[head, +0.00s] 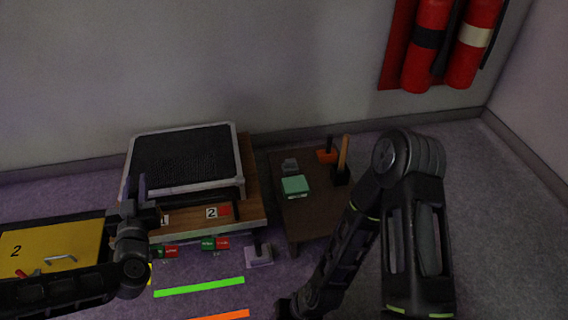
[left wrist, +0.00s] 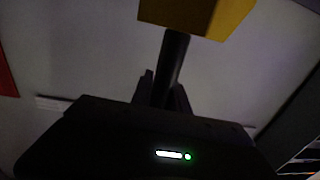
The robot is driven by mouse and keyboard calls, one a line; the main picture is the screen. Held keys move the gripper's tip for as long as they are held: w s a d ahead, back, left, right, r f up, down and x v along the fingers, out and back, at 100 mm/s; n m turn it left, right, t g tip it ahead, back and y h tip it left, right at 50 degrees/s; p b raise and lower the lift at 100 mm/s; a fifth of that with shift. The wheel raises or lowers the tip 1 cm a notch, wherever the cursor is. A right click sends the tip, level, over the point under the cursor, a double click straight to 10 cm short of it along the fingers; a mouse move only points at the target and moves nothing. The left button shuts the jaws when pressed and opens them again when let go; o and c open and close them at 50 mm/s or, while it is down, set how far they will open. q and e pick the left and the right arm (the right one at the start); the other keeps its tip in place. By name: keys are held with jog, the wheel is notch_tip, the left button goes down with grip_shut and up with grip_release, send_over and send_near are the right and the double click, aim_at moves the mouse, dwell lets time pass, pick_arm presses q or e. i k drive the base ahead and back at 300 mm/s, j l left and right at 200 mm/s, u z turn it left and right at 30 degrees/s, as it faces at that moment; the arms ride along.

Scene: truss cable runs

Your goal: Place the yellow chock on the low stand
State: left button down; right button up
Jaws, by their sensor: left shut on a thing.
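In the left wrist view the yellow chock (left wrist: 200,14) is a yellow block at the end of a black handle, cut by the top edge. My left gripper (left wrist: 166,92) is shut on that handle. In the head view my left gripper (head: 140,192) is over the front left of a wooden platform (head: 251,182); I cannot make out the chock there. A low dark brown table (head: 325,215), perhaps the low stand, is to the right of the platform. My right arm is in front of and right of this table; its gripper (head: 287,308) is at the bottom edge, jaws unclear.
The brown table bears a green box (head: 295,186), a grey piece (head: 290,165), an orange block (head: 326,156) and a black block with an orange handle (head: 342,168). A black mesh panel (head: 182,157) lies on the platform. A yellow board (head: 50,248) is at left. Fire extinguishers (head: 428,45) hang on the wall.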

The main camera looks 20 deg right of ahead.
aim_at(307, 219)
jog(key=i+l, duration=0.1)
jog(key=l, duration=1.35)
jog(key=i+l, duration=0.15)
jog(key=l, duration=0.6)
